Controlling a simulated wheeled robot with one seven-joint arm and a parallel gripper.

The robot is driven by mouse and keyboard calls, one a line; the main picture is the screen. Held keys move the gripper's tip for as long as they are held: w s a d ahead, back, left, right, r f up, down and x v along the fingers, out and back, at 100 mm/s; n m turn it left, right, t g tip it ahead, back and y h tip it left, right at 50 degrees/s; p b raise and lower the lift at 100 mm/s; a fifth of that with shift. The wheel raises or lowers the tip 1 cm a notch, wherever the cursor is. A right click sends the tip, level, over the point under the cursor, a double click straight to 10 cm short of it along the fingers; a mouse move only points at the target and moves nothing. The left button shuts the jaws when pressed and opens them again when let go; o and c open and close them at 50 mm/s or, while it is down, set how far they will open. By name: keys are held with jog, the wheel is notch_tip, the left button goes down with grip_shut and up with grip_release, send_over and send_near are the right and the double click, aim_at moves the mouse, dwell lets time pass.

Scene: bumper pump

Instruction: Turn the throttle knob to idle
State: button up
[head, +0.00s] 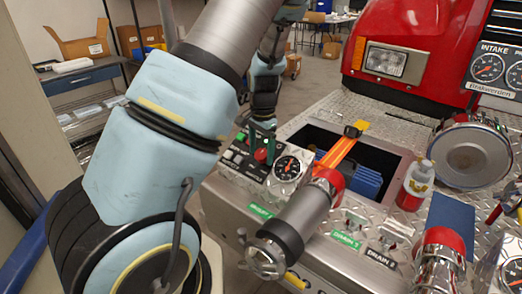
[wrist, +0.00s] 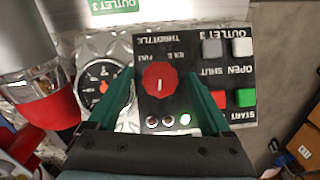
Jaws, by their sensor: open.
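The red throttle knob (wrist: 161,86) sits on a black panel in the middle of the wrist view, with a short white mark near its centre, roughly upright in the picture. The THROTTLE, IDLE and FULL lettering beside it is upside down there. In the head view the knob (head: 261,156) shows small behind the fingers. My gripper (wrist: 159,82) is open, its green fingers on the left and right of the knob with gaps to both. In the head view my gripper (head: 261,138) is over the panel; contact cannot be told there.
A round gauge (wrist: 103,85) lies left of the knob. Grey buttons, a red button and a green button (wrist: 245,97) are on the right. Small indicator lights (wrist: 185,119) sit below it. A red-collared outlet pipe (head: 304,209) projects beside the panel.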

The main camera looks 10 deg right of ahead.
jog(key=shift+f, duration=0.1)
grip_shut()
dwell(0.7)
